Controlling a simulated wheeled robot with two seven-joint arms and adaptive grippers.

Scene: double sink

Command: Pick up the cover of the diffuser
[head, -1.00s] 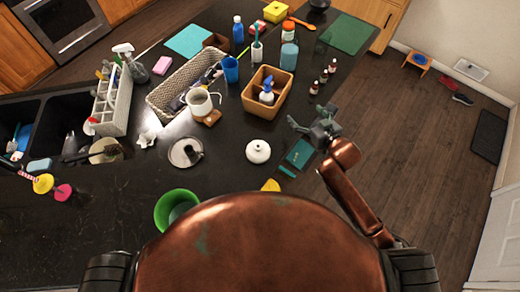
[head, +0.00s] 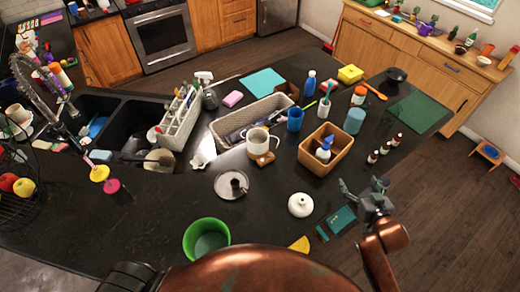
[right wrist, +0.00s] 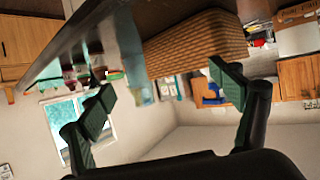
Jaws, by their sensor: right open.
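A white rounded object with a small top (head: 301,205), which looks like the diffuser's cover, sits on the dark counter in the head view. A round grey-white dish-like piece (head: 231,184) lies to its left; I cannot tell whether it is the diffuser's base. My right gripper (head: 363,187) is open and empty, to the right of the white object and apart from it, near the counter's right edge. In the right wrist view its two fingers (right wrist: 163,84) are spread with nothing between them. The white object is not seen there. My left gripper is not in view.
A teal box (head: 342,220) lies between the white object and my right arm. Small dark bottles (head: 384,150) stand beyond my gripper. A green bowl (head: 206,238) is front left.

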